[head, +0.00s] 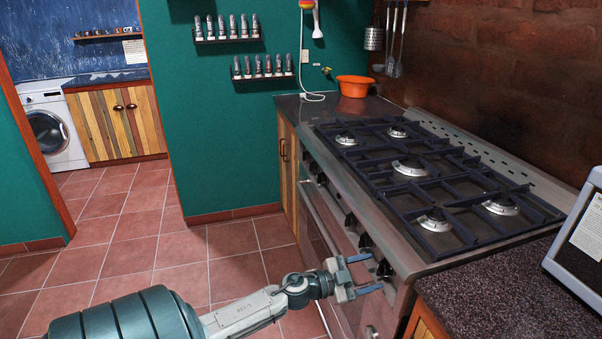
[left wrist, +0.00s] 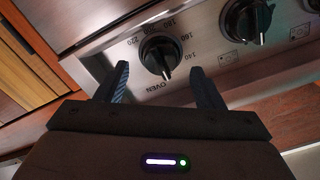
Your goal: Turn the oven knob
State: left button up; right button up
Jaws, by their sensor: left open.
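The oven knob (head: 384,270) is the nearest black knob on the stove's steel front panel. In the left wrist view the oven knob (left wrist: 161,57) is round and black with a raised grip, with numbers around it and the word OVEN below. My left gripper (head: 369,273) is open in front of it, one finger on each side in the picture. In the left wrist view the gripper's two fingertips (left wrist: 160,70) stand apart with the knob between them. I cannot tell how far the fingertips reach along the knob. My right gripper is not in view.
Other black knobs (head: 366,243) run along the same panel, with one (left wrist: 247,20) close by in the wrist view. A granite counter (head: 495,290) with a microwave (head: 583,235) adjoins the stove at right. An orange bowl (head: 353,87) stands behind. Tiled floor at left is clear.

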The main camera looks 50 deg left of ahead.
pick_arm(q)
jog(key=v, duration=0.7)
jog(key=s+a+f+n+g+y, duration=0.1)
jog(key=s+a+f+n+y, duration=0.1)
jog(key=f, duration=0.9)
jog(key=s+a+f+n+g+y+p, duration=0.1)
jog(key=a+f+y, duration=0.4)
jog(key=f, duration=0.6)
jog(key=s+a+n+g, duration=0.1)
jog(key=s+a+n, duration=0.1)
jog(key=shift+s+a+n, duration=0.25)
jog(key=shift+s+n, duration=0.05)
jog(key=shift+n, duration=0.1)
jog(key=shift+f, duration=0.15)
